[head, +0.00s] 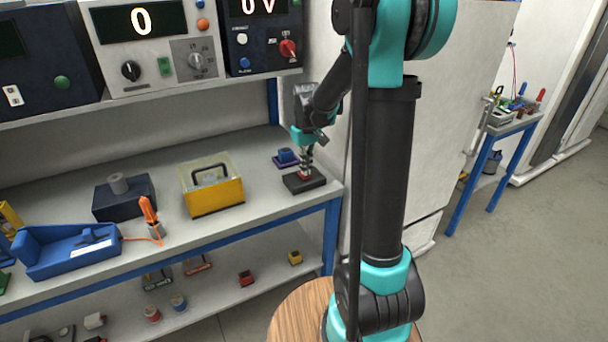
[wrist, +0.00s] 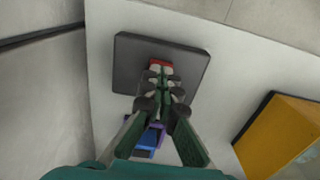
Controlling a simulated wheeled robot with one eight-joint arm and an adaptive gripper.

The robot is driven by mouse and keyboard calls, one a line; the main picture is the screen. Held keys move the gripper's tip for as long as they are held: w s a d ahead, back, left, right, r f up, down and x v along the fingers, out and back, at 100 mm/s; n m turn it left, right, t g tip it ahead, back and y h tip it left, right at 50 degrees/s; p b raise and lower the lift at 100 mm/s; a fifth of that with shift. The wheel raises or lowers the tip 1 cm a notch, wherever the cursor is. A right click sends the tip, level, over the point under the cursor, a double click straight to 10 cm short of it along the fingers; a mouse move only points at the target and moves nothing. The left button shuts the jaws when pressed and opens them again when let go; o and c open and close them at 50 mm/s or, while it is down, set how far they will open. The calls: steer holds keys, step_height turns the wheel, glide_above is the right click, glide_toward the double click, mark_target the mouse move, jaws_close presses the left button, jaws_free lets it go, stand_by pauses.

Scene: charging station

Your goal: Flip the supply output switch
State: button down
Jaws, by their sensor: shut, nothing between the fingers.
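My gripper (head: 305,165) points down over a dark box (head: 291,185) at the right end of the bench. In the wrist view the fingers (wrist: 160,78) are shut and empty, with their tips at a red part (wrist: 159,64) on the dark box (wrist: 190,68). The red part looks like a switch, partly hidden by the fingers. I cannot tell whether the tips touch it or which way it is set. A dark instrument (head: 262,60) showing "0V" stands on the shelf above. It has a red knob (head: 288,48) on its right side.
A yellow case (head: 215,198) with a clear lid stands left of the dark box, and a small blue-purple item (head: 286,157) lies just behind it. The bench's right edge and wall are close. A blue tool holder (head: 70,250) is far left.

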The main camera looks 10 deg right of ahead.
steer(key=shift+f, duration=0.55)
stand_by(0.4)
steer(key=shift+r, duration=3.5)
steer(key=s+d+f+m+t, duration=0.1)
steer(key=s+f, duration=0.4)
steer(key=s, duration=0.6)
steer(key=s+d+f+m+t, duration=0.2)
steer(key=s+f, duration=0.3)
steer(key=s, duration=0.6)
steer(key=shift+d+f+m+t, duration=0.3)
steer(key=shift+d+f+t, duration=0.1)
steer(key=shift+d+t, duration=0.2)
